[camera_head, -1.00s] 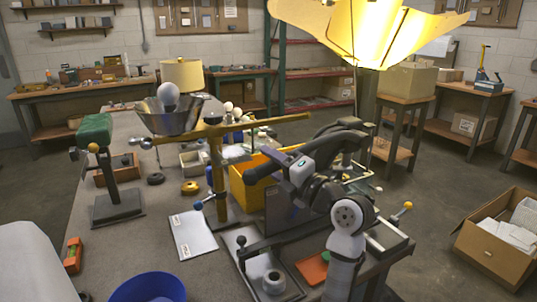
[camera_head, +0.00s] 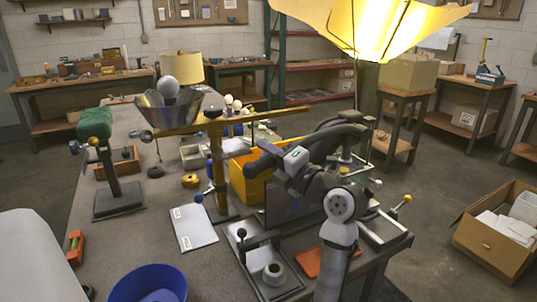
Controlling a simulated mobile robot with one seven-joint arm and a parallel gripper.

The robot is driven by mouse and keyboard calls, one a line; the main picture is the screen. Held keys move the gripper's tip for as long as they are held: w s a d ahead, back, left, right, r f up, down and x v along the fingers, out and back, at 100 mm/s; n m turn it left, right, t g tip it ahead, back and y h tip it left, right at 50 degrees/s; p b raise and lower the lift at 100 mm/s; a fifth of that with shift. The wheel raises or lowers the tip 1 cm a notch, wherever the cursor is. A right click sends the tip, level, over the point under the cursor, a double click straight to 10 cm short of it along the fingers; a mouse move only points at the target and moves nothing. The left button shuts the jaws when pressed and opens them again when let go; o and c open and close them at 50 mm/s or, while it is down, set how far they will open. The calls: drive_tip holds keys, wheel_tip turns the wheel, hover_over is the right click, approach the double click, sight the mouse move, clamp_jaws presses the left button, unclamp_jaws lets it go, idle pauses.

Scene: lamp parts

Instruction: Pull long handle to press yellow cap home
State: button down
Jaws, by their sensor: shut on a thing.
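My gripper (camera_head: 262,158) is the dark end of my arm at the middle, in front of the yellow bin. It is shut on what seems to be the long handle, though the dark parts overlap and the grip itself is hard to make out. Below it, a dark bar with a black ball knob (camera_head: 241,233) stands over a flat plate with a pale ring (camera_head: 273,272). My arm hides the bar's right part. A yellow ring-shaped piece (camera_head: 190,181) lies on the bench to the left; I cannot tell whether it is the yellow cap.
A yellow balance beam (camera_head: 230,119) on a post carries a metal bowl (camera_head: 175,112) with a bulb. A green-headed stand (camera_head: 95,124) is at left, a blue bowl (camera_head: 150,284) in front. The lit yellow shade (camera_head: 375,25) hangs over the upper right. The yellow bin (camera_head: 247,186) stands close behind my gripper.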

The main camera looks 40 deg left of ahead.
drive_tip(key=w+d+r+m+t+p, duration=0.1)
drive_tip(key=w+r+m, duration=0.1)
drive_tip(key=r, duration=0.4)
drive_tip(key=w+d+r+m+t+p, duration=0.1)
drive_tip(key=w+r+m, duration=0.1)
drive_tip(key=r+m, duration=0.2)
drive_tip(key=w+r+m+t+y+p, duration=0.1)
drive_tip(key=r+m, duration=0.3)
drive_tip(key=r, duration=0.4)
drive_tip(key=shift+w+d+r, duration=0.2)
drive_tip(key=shift+w+d, duration=0.2)
drive_tip(key=shift+w, duration=0.05)
drive_tip(key=shift+t, duration=0.4)
drive_tip(key=c, duration=1.5)
unclamp_jaws()
drive_tip(key=o, duration=0.4)
drive_tip(key=shift+w+a+f, duration=0.1)
drive_tip(key=shift+c, duration=0.2)
drive_tip(key=shift+f, duration=0.1)
